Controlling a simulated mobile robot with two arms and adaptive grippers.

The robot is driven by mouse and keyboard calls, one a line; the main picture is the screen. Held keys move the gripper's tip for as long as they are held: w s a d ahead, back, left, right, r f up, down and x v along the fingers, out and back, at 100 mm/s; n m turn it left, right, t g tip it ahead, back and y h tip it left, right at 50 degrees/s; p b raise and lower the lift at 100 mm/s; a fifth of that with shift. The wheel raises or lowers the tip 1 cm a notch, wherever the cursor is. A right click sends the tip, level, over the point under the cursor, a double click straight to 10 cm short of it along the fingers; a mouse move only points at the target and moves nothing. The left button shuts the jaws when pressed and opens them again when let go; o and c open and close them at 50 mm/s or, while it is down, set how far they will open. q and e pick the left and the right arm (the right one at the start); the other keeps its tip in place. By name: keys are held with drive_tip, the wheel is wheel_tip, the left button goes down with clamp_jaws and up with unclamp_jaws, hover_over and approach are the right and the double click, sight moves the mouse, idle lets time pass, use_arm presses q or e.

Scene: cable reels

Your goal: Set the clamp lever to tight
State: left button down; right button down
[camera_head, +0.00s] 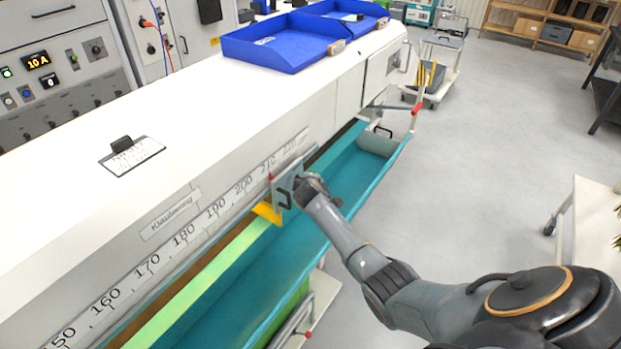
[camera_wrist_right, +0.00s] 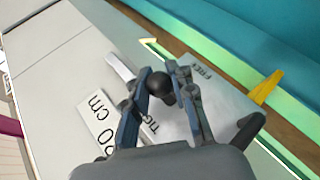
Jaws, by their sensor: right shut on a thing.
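The clamp (camera_head: 283,191), a grey plate block, sits on the front rail of the long bench, near the 210 mark of the scale. My right gripper (camera_head: 304,187) is at the clamp's front face. In the wrist view the fingers of my right gripper (camera_wrist_right: 160,76) are closed around the black ball knob (camera_wrist_right: 161,86) of the clamp lever. The clamp plate (camera_wrist_right: 215,105) has a partly covered label starting "TIG" on one side and a label that seems to read "FREE" on the other. The lever's arm is mostly hidden. My left gripper is not in view.
A yellow pointer (camera_head: 267,212) sticks out below the clamp. A teal trough (camera_head: 350,172) runs along the bench front. Blue trays (camera_head: 270,55) and a small card with a black clip (camera_head: 131,155) lie on the white bench top. The floor to the right is open.

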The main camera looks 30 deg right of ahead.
drive_tip(key=shift+d+r, duration=0.1)
idle(0.3)
drive_tip(key=c, duration=1.3)
unclamp_jaws()
drive_tip(key=shift+o, duration=1)
drive_tip(key=shift+s, duration=0.1)
drive_tip(key=v, duration=1.2)
